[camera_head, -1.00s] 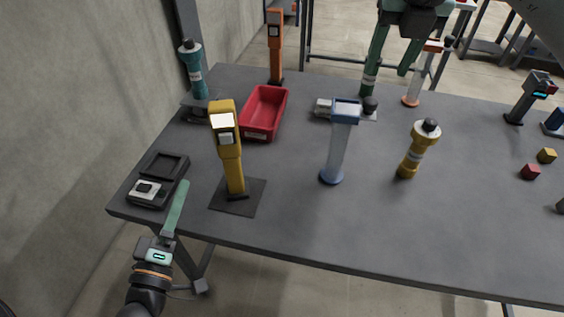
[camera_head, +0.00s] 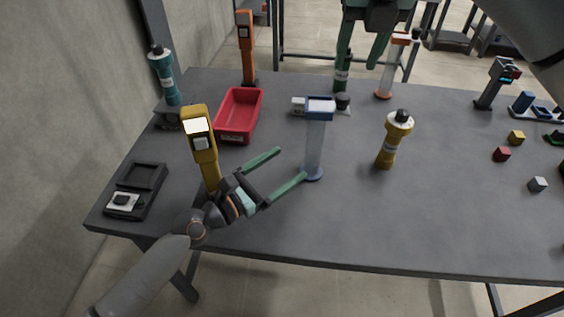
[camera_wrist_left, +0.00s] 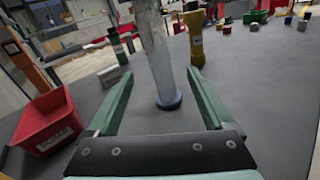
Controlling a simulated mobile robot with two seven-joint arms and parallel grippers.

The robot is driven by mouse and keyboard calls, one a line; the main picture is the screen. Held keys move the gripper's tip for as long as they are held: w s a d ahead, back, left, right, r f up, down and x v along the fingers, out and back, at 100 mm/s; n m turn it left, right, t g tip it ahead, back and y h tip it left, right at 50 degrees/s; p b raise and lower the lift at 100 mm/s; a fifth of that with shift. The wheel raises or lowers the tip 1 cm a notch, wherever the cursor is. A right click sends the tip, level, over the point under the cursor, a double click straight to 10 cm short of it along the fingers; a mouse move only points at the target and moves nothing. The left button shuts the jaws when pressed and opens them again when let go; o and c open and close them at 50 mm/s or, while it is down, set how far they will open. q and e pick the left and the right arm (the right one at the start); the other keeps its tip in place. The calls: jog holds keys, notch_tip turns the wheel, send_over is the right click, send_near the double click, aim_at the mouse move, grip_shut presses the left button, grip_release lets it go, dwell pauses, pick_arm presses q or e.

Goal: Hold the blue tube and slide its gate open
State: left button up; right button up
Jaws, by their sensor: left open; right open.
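The blue tube (camera_head: 315,145) stands upright on the table, a clear column with a blue cap (camera_head: 320,107) and a round blue base. My left gripper (camera_head: 293,162) is open and low over the table, just left of the tube, with its fingers pointing at it. In the left wrist view the clear tube (camera_wrist_left: 157,50) rises between the two open fingers, with its base (camera_wrist_left: 168,101) ahead; its top is out of that frame. My right gripper (camera_head: 361,58) is open and empty at the top of the head view.
A yellow scanner-like post (camera_head: 203,150) stands close behind my left wrist. A red bin (camera_head: 240,137) is at the left, a yellow bottle (camera_head: 394,140) right of the tube. A small white block (camera_head: 299,105) lies behind the tube.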

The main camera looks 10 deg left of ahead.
aim_at(315, 143)
pick_arm(q)
jog(key=w+d+n, duration=0.1)
jog(key=w+d, duration=0.7)
jog(key=w, duration=0.2)
jog(key=shift+d+r+n, duration=0.15)
jog(key=shift+r+n, duration=0.15)
grip_shut()
dwell(1.3)
